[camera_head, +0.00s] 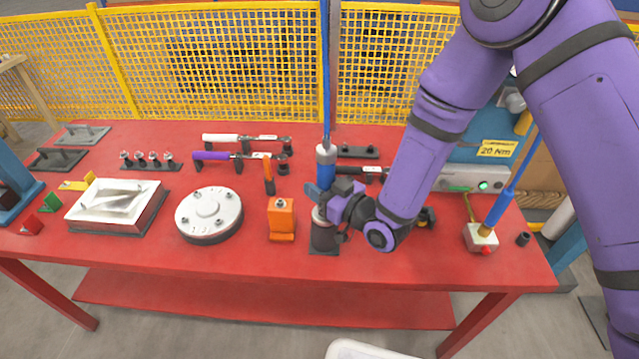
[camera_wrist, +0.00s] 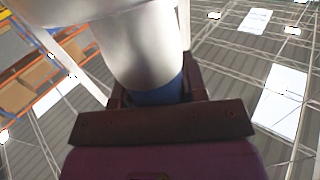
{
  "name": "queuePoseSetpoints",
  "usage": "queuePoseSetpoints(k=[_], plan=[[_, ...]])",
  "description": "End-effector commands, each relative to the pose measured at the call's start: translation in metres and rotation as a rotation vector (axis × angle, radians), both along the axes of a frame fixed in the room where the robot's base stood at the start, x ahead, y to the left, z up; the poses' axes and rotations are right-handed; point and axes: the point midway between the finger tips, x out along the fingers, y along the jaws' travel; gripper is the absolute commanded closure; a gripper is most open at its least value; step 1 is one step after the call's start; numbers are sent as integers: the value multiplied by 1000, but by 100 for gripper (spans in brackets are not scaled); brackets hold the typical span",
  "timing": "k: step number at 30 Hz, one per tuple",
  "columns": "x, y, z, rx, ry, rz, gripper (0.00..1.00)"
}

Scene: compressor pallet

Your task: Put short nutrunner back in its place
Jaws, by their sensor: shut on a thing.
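The short nutrunner (camera_head: 326,172) is an upright cylinder with a silver top and a blue body, with a blue hose rising from it. My gripper (camera_head: 324,193) is shut around its body from the right side. In the wrist view the nutrunner (camera_wrist: 145,50) shows silver with a blue band between the fingers (camera_wrist: 150,100). A dark cylindrical holder (camera_head: 323,238) with a pale upper ring stands on the red table directly below it. The gripper hides the nutrunner's lower end, so I cannot tell whether it sits inside the holder or above it.
An orange block (camera_head: 281,218) stands close left of the holder, and a round metal flange (camera_head: 209,213) farther left. Several tools lie behind on the red table (camera_head: 250,265). A pale box with a blue upright rod (camera_head: 481,238) stands at right. The front strip of table is clear.

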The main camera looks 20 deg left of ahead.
Motion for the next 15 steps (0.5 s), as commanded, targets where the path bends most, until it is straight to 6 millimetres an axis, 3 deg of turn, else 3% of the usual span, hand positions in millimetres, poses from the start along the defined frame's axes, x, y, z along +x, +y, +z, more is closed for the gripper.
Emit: queuePoseSetpoints(k=[4, 5, 8, 15], plan=[[0, 0, -2, 2, -1, 0, 100], [0, 0, -1, 3, -1, 0, 54], [0, 0, -1, 2, -1, 0, 31], [0, 0, -3, -1, 2, 0, 31]])
